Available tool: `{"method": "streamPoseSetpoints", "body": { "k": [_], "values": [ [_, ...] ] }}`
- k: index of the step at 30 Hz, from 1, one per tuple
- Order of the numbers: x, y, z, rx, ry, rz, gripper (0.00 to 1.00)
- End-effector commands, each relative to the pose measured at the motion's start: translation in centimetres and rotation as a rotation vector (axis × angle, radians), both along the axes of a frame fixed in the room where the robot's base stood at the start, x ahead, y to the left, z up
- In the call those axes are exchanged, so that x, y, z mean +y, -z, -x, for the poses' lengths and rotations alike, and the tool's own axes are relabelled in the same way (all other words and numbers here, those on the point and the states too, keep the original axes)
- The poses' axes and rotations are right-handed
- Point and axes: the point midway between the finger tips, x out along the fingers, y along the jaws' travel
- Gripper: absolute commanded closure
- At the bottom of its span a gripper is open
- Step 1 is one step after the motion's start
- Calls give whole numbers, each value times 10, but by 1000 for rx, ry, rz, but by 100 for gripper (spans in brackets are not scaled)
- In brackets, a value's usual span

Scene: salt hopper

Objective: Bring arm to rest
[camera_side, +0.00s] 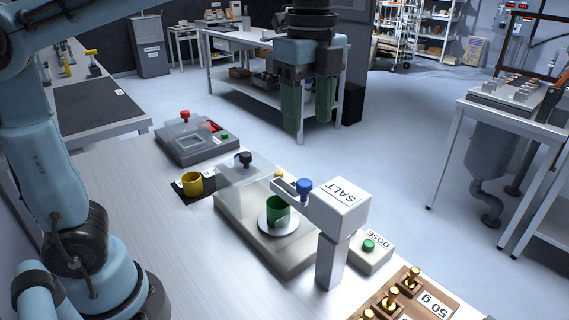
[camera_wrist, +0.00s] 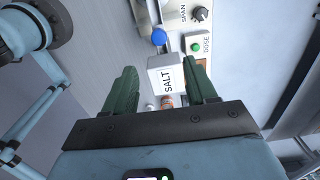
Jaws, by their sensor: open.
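My gripper (camera_side: 308,118) hangs high above the bench in the side view, with its two green fingers apart and nothing between them. The wrist view shows the gripper (camera_wrist: 160,88) with the fingers spread. The hopper (camera_wrist: 156,78) also shows in the wrist view, far beyond the fingertips. A green cup (camera_side: 278,208) stands on a round white pan (camera_side: 265,227) by the hopper's arm. A DOSE box with a green button (camera_side: 369,245) sits beside the post.
A yellow cup (camera_side: 193,184) stands on a black mat (camera_side: 178,190). A grey device with a red knob (camera_side: 185,116) sits farther back. A wooden weight block (camera_side: 440,292) is at front right. The air around my gripper looks clear.

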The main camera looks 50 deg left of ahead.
Motion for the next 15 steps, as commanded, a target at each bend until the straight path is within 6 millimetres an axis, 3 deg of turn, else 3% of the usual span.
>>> {"method": "streamPoseSetpoints", "body": {
  "k": [15],
  "values": [
    [0,62,0,1,-1,-1,43]
  ]
}}
